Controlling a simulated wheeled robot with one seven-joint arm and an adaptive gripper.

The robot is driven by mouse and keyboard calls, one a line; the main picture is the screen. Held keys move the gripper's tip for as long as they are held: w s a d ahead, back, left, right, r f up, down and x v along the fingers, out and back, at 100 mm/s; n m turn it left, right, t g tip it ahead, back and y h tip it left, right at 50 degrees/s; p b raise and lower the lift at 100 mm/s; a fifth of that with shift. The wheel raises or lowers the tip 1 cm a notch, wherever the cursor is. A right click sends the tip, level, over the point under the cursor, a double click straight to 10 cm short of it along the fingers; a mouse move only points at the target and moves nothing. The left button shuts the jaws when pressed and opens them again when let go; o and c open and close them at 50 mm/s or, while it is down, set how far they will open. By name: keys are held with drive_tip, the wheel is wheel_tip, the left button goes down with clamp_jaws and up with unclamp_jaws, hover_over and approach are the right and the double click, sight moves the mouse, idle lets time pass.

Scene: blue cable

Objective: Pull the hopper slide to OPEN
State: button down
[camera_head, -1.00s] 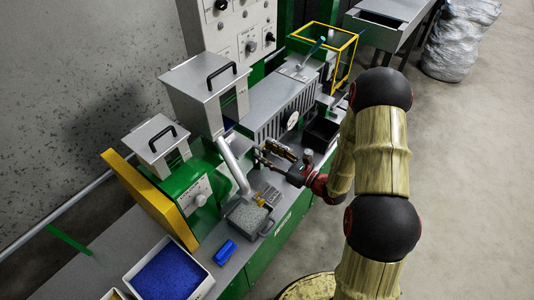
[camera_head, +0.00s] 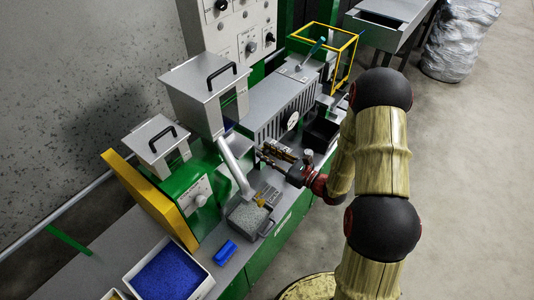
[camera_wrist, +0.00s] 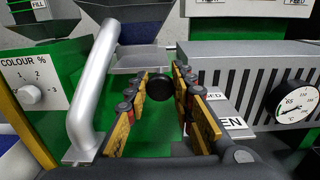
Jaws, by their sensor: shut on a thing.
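The hopper slide shows in the wrist view as a thin grey plate (camera_wrist: 140,60) under the hopper's throat, with a round black knob (camera_wrist: 159,88) at its near end. My gripper (camera_wrist: 160,92) has its black and yellow fingers on both sides of the knob and is shut on it. In the head view my gripper (camera_head: 262,157) is beside the grey machine, below the large hopper (camera_head: 205,95). Partly hidden labels ending in "SED" (camera_wrist: 211,97) and "EN" (camera_wrist: 233,122) lie right of the fingers. The knob lies nearer the "SED" label, farther in than "EN".
A silver pipe (camera_wrist: 93,90) stands close left of my fingers. A slotted grey housing (camera_wrist: 240,75) with a dial gauge (camera_wrist: 292,102) is at the right.

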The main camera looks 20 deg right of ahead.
drive_tip(key=v, duration=0.5)
drive_tip(key=shift+s+d+p, duration=0.15)
drive_tip(key=shift+d+p, duration=0.05)
drive_tip(key=shift+p, duration=0.15)
drive_tip(key=shift+s+d, duration=0.2)
drive_tip(key=shift+s, duration=0.2)
drive_tip(key=c, duration=1.9)
unclamp_jaws()
drive_tip(key=shift+o, duration=0.5)
drive_tip(key=shift+s+d, duration=0.1)
drive_tip(key=shift+o, duration=1.2)
